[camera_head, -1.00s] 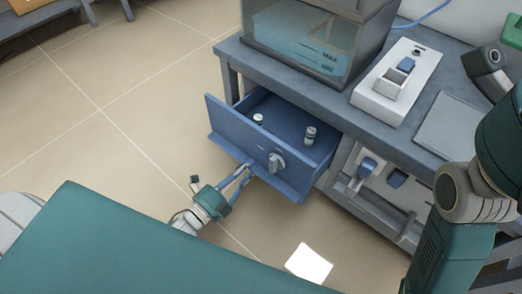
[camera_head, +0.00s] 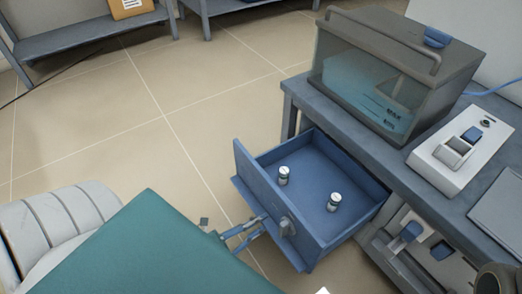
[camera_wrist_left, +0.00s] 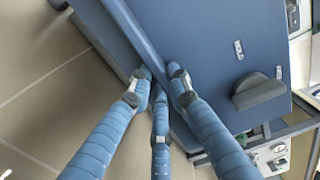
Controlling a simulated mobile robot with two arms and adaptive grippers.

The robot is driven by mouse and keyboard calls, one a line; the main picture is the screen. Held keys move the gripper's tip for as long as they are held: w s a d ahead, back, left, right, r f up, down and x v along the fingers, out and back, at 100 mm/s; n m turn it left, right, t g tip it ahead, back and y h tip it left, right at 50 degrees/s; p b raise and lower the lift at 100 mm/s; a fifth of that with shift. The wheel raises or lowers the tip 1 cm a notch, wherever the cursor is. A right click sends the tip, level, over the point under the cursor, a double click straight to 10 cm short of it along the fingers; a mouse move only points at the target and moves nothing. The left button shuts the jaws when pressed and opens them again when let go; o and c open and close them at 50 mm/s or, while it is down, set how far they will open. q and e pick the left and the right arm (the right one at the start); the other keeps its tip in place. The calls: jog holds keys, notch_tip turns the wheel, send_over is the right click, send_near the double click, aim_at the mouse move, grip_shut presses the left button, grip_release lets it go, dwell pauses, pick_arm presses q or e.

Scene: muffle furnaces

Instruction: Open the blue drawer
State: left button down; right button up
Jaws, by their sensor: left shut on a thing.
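The blue drawer (camera_head: 262,190) stands pulled out from under the grey bench, its inside exposed. Its front has a grey knob (camera_head: 287,226) and a ledge along the lower edge. My left gripper (camera_head: 258,225) is at that front, beside the knob and not on it. In the left wrist view my left gripper's blue fingers (camera_wrist_left: 160,78) are shut on the lower ledge of the drawer front (camera_wrist_left: 225,40), with the knob (camera_wrist_left: 258,92) to their right. My right gripper is out of view.
The grey bench (camera_head: 455,206) holds a clear tank with blue liquid (camera_head: 365,75) and a white device (camera_head: 463,152). More equipment (camera_head: 425,250) stands under the bench, right of the drawer. Tiled floor (camera_head: 130,130) left of the drawer is clear.

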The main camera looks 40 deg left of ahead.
pick_arm(q)
jog(key=c, duration=1.6)
grip_release()
jog(key=v, duration=1.2)
